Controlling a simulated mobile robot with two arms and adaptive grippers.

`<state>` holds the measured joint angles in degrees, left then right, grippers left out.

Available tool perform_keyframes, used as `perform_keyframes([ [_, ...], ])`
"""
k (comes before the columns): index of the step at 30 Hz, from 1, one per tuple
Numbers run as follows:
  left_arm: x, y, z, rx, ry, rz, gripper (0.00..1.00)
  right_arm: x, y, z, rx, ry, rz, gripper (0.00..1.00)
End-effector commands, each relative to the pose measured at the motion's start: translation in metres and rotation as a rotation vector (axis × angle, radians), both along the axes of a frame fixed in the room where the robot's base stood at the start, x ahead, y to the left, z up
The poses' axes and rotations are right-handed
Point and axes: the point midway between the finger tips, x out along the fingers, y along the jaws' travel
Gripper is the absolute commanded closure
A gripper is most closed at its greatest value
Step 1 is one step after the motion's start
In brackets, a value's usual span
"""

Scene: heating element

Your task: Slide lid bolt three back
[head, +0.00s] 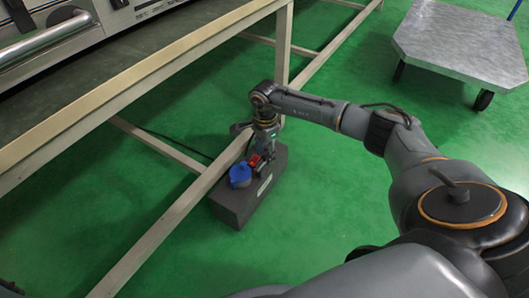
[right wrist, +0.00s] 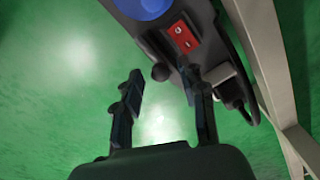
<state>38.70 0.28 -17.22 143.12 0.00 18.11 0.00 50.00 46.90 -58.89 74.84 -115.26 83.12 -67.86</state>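A dark grey box (head: 240,208) stands on the floor beside the bench leg. Its top carries a blue round part (head: 240,175) and a red block (head: 254,160), both also in the right wrist view as the blue part (right wrist: 146,5) and the red block (right wrist: 181,38). A small dark ball knob (right wrist: 160,72) sticks out beside the red block; I cannot tell whether it belongs to a lid bolt. My right gripper (head: 262,153) is over the box's far end. In the right wrist view its fingers are apart, with the knob between their tips. My left gripper is out of view.
A bench frame (head: 150,225) with pale beams runs close along the box's left side. A grey flat cart (head: 465,40) stands at the upper right. The green floor (head: 330,190) right of the box is clear.

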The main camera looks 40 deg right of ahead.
Motion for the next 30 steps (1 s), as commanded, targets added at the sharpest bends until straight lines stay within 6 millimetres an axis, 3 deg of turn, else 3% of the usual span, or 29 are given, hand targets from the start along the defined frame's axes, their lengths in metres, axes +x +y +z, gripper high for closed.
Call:
perform_keyframes([
  [7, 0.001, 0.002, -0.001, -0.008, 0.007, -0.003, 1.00, 0.000, 0.001, 0.001, 0.001, -0.001, 0.000, 0.58],
  [11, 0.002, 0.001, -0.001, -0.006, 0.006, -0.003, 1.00, 0.001, 0.000, 0.011, 0.002, -0.004, 0.000, 0.58],
  [24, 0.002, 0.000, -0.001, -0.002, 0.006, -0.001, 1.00, 0.001, 0.000, 0.098, 0.001, -0.004, 0.000, 0.58],
  [30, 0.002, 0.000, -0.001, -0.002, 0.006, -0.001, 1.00, 0.000, 0.000, 0.117, 0.001, 0.000, 0.000, 0.58],
])
